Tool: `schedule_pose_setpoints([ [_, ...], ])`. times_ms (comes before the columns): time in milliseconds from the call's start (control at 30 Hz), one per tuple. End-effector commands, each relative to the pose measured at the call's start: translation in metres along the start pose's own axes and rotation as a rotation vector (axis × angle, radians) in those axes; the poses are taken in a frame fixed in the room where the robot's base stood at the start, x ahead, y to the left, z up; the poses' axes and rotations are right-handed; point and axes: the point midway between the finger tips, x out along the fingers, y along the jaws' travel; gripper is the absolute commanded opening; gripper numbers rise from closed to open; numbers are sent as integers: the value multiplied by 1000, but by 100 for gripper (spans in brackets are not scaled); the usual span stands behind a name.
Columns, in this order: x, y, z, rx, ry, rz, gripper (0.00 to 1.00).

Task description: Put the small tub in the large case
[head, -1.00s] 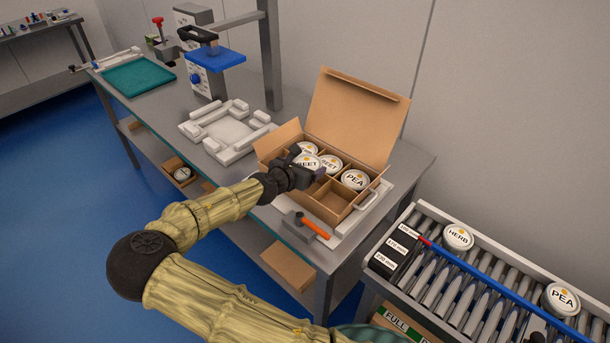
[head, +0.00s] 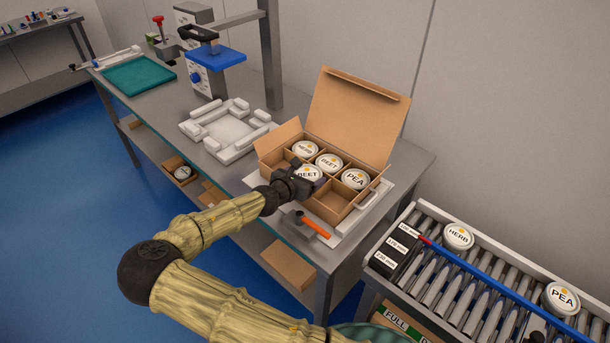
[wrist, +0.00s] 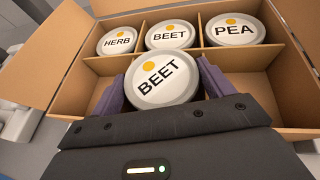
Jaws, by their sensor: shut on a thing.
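My gripper (wrist: 163,88) is shut on a white-lidded tub marked BEET (wrist: 160,80), with a purple finger on each side of it. In the head view the held BEET tub (head: 309,174) is at the front middle of the open cardboard case (head: 338,208). In the wrist view it is over the front row of compartments; I cannot tell whether it touches the case floor. The case's back row holds a HERB tub (wrist: 118,40), another BEET tub (wrist: 170,34) and a PEA tub (wrist: 236,29). The front corner compartments look empty.
The case stands on a pale board, its lid flap (head: 360,115) raised behind. A white frame fixture (head: 228,130) is to the left. A roller conveyor (head: 470,280) at right carries HERB (head: 458,236) and PEA (head: 562,298) tubs.

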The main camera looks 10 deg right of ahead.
Motion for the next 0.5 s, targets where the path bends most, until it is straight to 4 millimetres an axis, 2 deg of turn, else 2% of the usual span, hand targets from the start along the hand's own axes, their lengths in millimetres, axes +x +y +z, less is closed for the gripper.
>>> schedule_pose_setpoints([
  [267, 2, 0, -5, -2, 1, -1, 52],
  [300, 2, 0, -6, -2, 3, -1, 88],
  [367, 2, 0, -6, -2, 3, -1, 100],
  [500, 2, 0, -7, -2, 4, -1, 100],
])
